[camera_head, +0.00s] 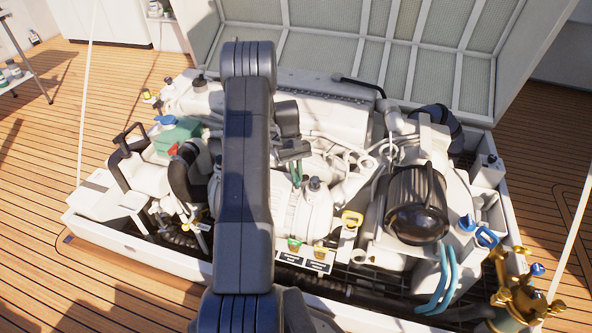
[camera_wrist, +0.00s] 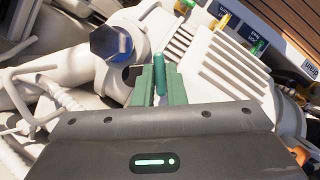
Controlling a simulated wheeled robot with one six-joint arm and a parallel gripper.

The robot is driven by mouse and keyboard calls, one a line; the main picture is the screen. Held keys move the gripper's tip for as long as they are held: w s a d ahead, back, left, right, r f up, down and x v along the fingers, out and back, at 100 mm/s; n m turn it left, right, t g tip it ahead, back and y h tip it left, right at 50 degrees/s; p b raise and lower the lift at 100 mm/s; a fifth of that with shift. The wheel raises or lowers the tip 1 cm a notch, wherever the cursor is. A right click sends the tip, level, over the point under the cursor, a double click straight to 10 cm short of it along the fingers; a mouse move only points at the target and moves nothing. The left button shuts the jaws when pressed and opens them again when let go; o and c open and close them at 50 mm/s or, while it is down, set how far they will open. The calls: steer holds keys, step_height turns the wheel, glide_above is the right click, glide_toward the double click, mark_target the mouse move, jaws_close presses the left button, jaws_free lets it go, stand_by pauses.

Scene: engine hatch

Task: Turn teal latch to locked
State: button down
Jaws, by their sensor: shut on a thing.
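The teal latch (camera_wrist: 159,72) shows in the wrist view as a short rounded teal bar between the two green fingers of my gripper (camera_wrist: 160,88). My gripper is shut on it, with the latch's end sticking up past the fingertips. The latch's base and any lock marking are hidden by the fingers and gripper body. In the head view my gripper (camera_head: 297,174) reaches down into the middle of the white engine (camera_head: 290,210). The latch cannot be told apart from the green fingers there.
A ribbed white housing (camera_wrist: 225,65) is close on the right. In the head view, a yellow handle (camera_head: 352,218) and a black canister (camera_head: 418,200) stand right of my gripper. The raised hatch (camera_head: 400,60) is behind.

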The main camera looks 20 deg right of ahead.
steer(key=m+y+p, duration=0.1)
steer(key=m, duration=0.2)
steer(key=shift+d+r+m, duration=0.1)
steer(key=shift+m, duration=0.2)
steer(key=shift+d+m+t+y+p, duration=0.1)
steer(key=shift+m+t+y+p, duration=0.55)
steer(key=shift+m, duration=1.15)
steer(key=shift+y+b, duration=0.25)
steer(key=shift+b, duration=0.05)
steer(key=c, duration=1.5)
jaws_free()
steer(key=p+v, duration=0.2)
steer(key=v, duration=1.1)
steer(key=shift+w+r+p, duration=0.2)
steer(key=shift+r+p, duration=0.05)
steer(key=shift+p, duration=0.05)
steer(key=shift+f, duration=0.1)
